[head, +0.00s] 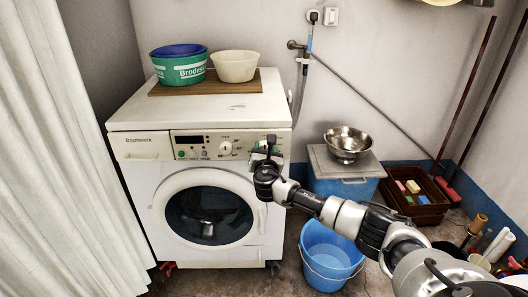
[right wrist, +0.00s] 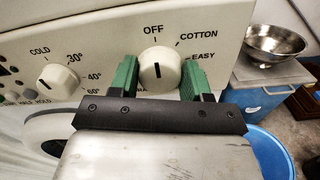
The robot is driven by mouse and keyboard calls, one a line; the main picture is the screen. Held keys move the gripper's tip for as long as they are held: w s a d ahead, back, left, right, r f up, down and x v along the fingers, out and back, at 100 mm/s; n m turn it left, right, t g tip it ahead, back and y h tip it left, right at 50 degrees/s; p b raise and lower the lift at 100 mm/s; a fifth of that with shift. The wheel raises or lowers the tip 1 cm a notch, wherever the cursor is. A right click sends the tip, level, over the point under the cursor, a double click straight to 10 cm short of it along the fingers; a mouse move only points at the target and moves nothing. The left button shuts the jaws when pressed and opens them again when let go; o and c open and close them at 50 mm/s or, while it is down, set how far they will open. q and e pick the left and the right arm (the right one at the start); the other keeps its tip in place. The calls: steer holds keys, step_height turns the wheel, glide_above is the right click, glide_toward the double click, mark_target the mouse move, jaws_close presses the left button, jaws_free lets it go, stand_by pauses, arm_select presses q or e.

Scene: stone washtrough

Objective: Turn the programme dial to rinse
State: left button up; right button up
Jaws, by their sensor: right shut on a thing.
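The programme dial (right wrist: 159,68) is a round white knob on the washing machine's panel, with a short dark mark standing upright on its face. Around it I read OFF at the top, then COTTON and EASY to the right; the lower labels are hidden behind my gripper. My right gripper (head: 267,147) is at the right end of the panel and hides the dial in the head view. In the right wrist view its green fingers stand on either side of the dial, shut on it. The washing machine (head: 145,185) has its round door shut. My left gripper is not in view.
A temperature dial (right wrist: 59,82) sits left of the programme dial. A green tub (head: 180,70) and a cream bowl (head: 235,66) stand on a board on top. A blue bucket (head: 330,255) and a steel bowl (head: 347,144) on a lidded blue box are to the right.

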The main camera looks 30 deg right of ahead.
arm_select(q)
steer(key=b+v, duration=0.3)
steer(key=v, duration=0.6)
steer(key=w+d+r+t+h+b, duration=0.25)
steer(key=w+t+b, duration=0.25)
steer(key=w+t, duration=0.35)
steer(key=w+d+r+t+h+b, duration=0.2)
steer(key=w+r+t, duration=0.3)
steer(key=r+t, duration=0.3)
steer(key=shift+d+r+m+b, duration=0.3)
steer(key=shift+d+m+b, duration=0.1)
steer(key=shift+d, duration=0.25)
arm_select(e)
steer(key=m, duration=2.1)
steer(key=f+m, duration=0.1)
steer(key=m, duration=0.9)
steer(key=shift+a+m, duration=0.15)
steer(key=shift+m, duration=0.15)
